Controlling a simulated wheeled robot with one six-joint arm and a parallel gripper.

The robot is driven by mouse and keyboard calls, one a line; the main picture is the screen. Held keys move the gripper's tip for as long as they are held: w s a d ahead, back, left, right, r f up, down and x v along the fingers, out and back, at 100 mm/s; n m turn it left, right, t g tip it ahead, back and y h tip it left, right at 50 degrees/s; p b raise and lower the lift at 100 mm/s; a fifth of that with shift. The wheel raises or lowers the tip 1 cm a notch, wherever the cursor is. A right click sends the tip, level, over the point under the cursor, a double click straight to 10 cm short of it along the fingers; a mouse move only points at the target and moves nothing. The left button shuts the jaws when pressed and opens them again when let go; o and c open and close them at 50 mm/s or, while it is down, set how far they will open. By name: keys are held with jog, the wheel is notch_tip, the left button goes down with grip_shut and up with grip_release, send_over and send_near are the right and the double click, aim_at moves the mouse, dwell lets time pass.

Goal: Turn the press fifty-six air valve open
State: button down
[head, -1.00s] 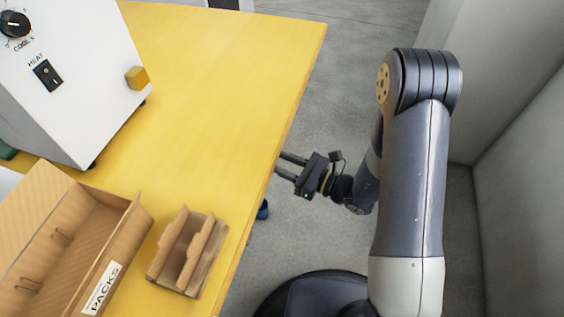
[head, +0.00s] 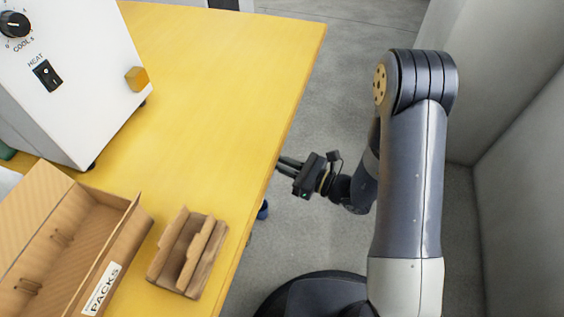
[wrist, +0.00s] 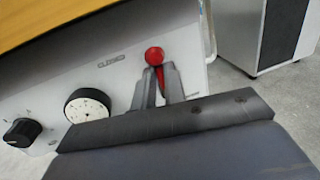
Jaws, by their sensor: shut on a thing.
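In the wrist view a red air valve handle (wrist: 154,57) with a round knob end shows on a white panel (wrist: 50,85) under the yellow table edge. My gripper (wrist: 159,82) is shut on the handle, with one finger on each side just below the knob. The word CLOSED is printed on the panel to the left of the knob. In the head view my gripper (head: 284,165) reaches in at the table's right edge; the valve is hidden there.
A round white gauge (wrist: 88,105) and a black dial (wrist: 22,132) sit left of the valve on the panel. The yellow table (head: 215,80) carries a white machine (head: 75,75), a PACKS carton (head: 120,255) and a small cardboard rack (head: 190,250). A grey wall stands right of my arm.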

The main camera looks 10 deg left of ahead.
jog(key=shift+w+r+p, duration=0.1)
jog(key=shift+r+p, duration=0.1)
jog(key=shift+p, duration=0.1)
jog(key=shift+w+d+f+m+g+h+p, duration=0.1)
jog(key=shift+w+f+m+g+h+p, duration=0.3)
jog(key=shift+m+p, duration=1.7)
jog(key=shift+w+f+m+g+h+p, duration=0.15)
jog(key=shift+w+f+m+g+p, duration=0.55)
jog(key=shift+m, duration=2.4)
jog(key=shift+w+d+f+m+g+h+p, duration=0.2)
jog(key=shift+w+m+g+p, duration=0.6)
jog(key=shift+m+p, duration=1.45)
jog(key=shift+a+f+m+b, duration=0.1)
jog(key=shift+a+m+b, duration=0.05)
jog(key=shift+m+b, duration=0.25)
jog(key=c, duration=1.5)
grip_release()
jog(key=shift+f, duration=0.1)
jog(key=d, duration=0.3)
jog(key=d+r, duration=0.1)
jog(key=d, duration=0.3)
jog(key=s+d+r, duration=0.1)
jog(key=d, duration=0.2)
jog(key=shift+d+p, duration=0.3)
